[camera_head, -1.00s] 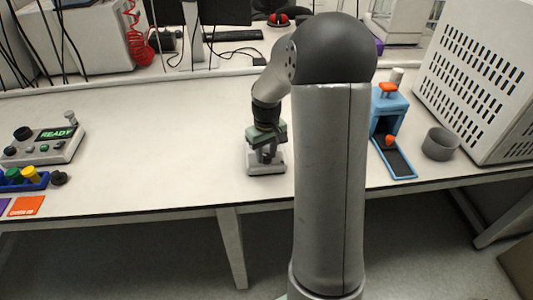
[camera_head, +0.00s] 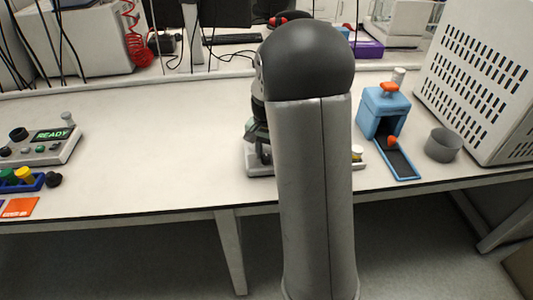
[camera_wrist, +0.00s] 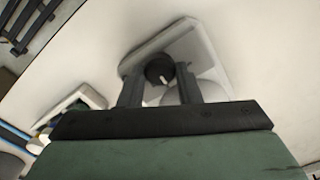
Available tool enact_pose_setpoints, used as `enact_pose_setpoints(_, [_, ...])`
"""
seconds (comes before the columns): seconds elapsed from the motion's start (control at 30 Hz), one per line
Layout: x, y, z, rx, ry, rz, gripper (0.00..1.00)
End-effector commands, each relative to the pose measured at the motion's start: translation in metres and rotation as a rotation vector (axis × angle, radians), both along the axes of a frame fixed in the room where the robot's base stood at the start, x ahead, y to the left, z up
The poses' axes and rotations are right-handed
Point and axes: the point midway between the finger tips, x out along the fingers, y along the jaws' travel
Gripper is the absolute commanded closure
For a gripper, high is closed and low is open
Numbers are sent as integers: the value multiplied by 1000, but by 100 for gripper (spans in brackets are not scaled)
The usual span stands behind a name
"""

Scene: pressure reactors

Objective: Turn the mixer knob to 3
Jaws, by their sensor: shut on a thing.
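The mixer is a small pale grey device (camera_head: 258,165) on the bench, mostly behind my arm in the head view. In the wrist view its grey body (camera_wrist: 205,55) lies tilted past my fingers. Its round black knob (camera_wrist: 158,68) has a white pointer mark, directed down and slightly right in the wrist view. My gripper (camera_wrist: 157,72) has one finger on each side of the knob and is shut on it. In the head view my gripper (camera_head: 257,140) is over the device, partly covered by my arm. No scale numbers can be read, and the knob is hidden in the head view.
A control box (camera_head: 45,146) reading READY stands at left. A blue dispenser (camera_head: 384,111), a grey cup (camera_head: 443,145) and a large perforated white cabinet (camera_head: 485,80) are at right. The bench (camera_head: 150,150) is clear between the control box and the mixer.

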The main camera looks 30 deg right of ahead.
Motion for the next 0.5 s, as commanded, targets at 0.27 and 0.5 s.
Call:
enact_pose_setpoints(0.27, [1, 0, 2, -1, -3, -261, 92])
enact_pose_setpoints(0.5, [1, 0, 3, -1, -3, -489, 92])
